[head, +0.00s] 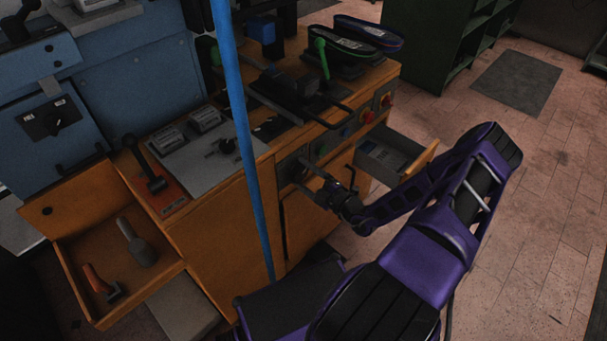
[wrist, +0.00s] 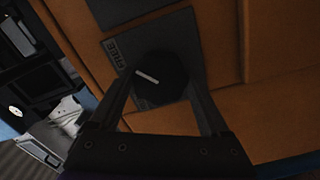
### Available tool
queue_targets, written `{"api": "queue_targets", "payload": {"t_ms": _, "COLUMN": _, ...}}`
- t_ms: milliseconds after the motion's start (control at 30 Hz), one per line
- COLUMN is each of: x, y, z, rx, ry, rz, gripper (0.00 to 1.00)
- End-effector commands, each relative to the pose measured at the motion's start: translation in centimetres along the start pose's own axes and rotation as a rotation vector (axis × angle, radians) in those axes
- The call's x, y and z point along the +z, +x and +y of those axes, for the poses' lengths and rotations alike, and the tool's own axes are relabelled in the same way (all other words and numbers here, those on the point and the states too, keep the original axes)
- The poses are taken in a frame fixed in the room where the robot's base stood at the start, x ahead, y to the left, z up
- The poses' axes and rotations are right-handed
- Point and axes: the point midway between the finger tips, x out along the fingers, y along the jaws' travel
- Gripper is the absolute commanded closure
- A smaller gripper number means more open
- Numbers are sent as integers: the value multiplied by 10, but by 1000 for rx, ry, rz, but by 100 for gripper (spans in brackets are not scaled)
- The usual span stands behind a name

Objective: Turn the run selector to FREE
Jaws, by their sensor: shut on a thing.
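The run selector is a dark round knob (wrist: 160,80) with a white pointer line, on a dark plate on the orange cabinet front. In the wrist view the line lies on the knob's upper left part, its outer end close to the word FREE (wrist: 120,53). My gripper (wrist: 161,92) has one finger on each side of the knob and is shut on it. In the head view my gripper (head: 316,188) reaches the front of the orange cabinet (head: 215,228) from the right, at the dark plate (head: 288,167); the knob is mostly hidden there.
A blue post (head: 243,130) stands in front of the cabinet, left of my gripper. An open drawer (head: 397,155) juts out at right, and another open drawer (head: 175,272) with tools at left. Red and green buttons line the cabinet's upper front.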

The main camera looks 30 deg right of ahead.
Motion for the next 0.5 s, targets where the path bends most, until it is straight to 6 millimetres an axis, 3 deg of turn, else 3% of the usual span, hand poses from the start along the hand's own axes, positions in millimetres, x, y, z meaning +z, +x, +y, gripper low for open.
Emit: {"api": "queue_targets", "payload": {"t_ms": 500, "x": -1, "y": -2, "z": -2, "rx": -5, "ry": 181, "rz": 0, "gripper": 75}}
